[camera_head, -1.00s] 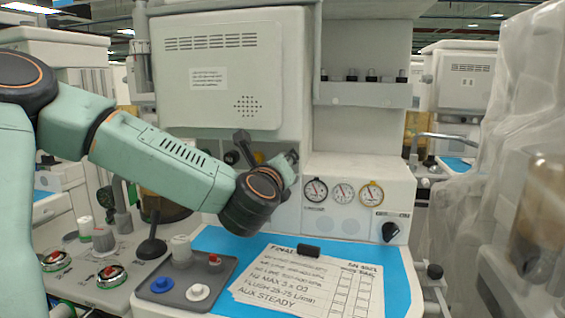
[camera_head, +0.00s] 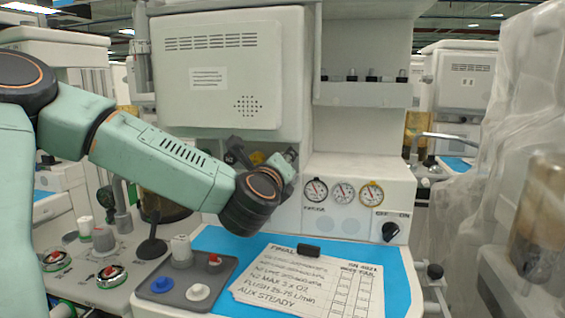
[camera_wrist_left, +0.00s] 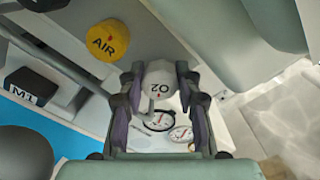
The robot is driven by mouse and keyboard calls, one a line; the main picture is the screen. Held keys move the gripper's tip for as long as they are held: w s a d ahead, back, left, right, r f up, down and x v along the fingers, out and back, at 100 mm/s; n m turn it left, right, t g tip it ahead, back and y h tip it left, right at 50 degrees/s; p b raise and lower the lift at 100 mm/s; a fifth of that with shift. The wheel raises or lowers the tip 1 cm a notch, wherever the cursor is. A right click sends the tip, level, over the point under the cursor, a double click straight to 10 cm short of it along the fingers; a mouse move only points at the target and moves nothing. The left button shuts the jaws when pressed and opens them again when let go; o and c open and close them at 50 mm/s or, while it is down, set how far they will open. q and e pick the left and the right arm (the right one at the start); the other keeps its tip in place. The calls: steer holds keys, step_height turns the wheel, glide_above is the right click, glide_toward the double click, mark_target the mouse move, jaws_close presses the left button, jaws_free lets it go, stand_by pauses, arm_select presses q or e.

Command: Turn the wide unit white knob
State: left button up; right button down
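The white knob (camera_wrist_left: 161,82), marked O2 with a small red mark, shows in the left wrist view on the front of the wide unit (camera_head: 290,60). My left gripper (camera_wrist_left: 160,70) has a finger on each side of it, with the fingertips close against its sides, and appears shut on it. My right gripper is not in view.
A dark block marked M-T (camera_wrist_left: 35,92) is left in the wrist view. Gauges (camera_head: 343,192) and a black switch (camera_head: 391,232) are right of my wrist. Below lie a checklist sheet (camera_head: 315,284) and a grey tray (camera_head: 222,271) with loose knobs on a blue mat (camera_head: 398,290).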

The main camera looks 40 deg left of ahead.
arm_select(q)
steer(key=shift+o, duration=0.8)
